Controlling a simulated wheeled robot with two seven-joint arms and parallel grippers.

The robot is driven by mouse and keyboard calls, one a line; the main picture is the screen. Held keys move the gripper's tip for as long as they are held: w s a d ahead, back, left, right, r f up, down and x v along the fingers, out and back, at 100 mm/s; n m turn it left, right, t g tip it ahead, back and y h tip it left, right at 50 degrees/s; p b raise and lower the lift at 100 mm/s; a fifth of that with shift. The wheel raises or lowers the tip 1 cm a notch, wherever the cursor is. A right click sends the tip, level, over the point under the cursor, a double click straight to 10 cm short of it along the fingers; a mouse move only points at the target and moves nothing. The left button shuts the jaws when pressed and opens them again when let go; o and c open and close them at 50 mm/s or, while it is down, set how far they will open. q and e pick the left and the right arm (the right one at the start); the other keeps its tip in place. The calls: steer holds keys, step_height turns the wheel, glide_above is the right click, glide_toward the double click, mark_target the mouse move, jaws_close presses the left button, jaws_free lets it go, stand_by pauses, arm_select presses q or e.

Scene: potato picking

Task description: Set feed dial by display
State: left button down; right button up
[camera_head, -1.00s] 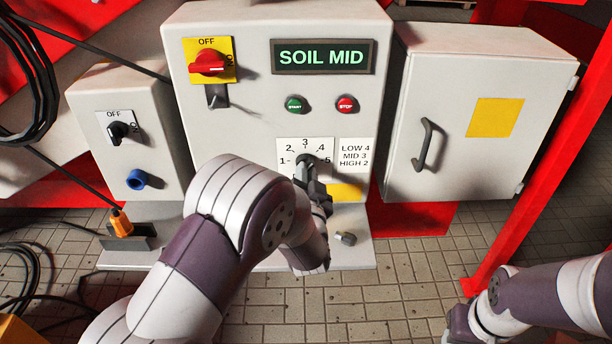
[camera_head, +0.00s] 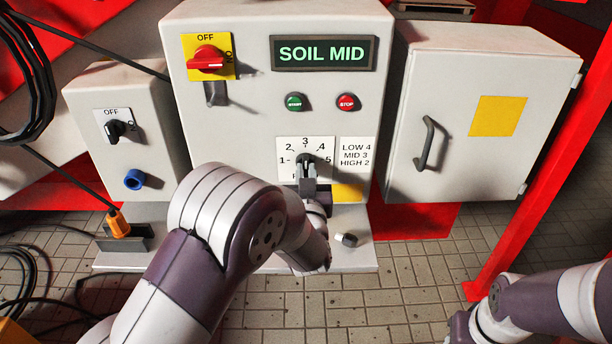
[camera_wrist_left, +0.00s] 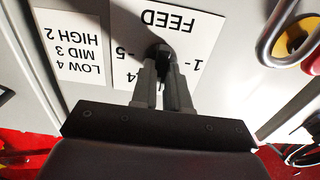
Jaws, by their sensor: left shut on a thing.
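The display (camera_head: 323,53) on the grey control box reads SOIL MID in green. The feed dial (camera_head: 305,159) is a dark knob on a white plate marked 1 to 5, with 3 at the top. A label (camera_head: 357,156) beside it reads LOW 4, MID 3, HIGH 2. My left gripper (camera_head: 307,171) is shut on the dial's knob from below. In the left wrist view the fingertips (camera_wrist_left: 163,72) meet the dark knob (camera_wrist_left: 160,51). The fingers partly hide it, so its exact pointing is unclear. My right arm is at the lower right; its fingertips are not visible.
A red switch (camera_head: 207,59) on a yellow plate, a green start button (camera_head: 295,102) and a red stop button (camera_head: 347,102) sit above the dial. A small loose knob-like part (camera_head: 346,240) lies on the ledge. A closed cabinet (camera_head: 480,110) stands at the right.

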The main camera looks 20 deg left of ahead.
stand_by(0.4)
arm_select(q)
steer(key=c, duration=1.1)
jaws_free()
steer(key=shift+s, duration=0.1)
steer(key=p+v, duration=0.2)
steer(key=v, duration=1)
steer(key=shift+s+d, duration=0.1)
steer(key=shift+s, duration=0.2)
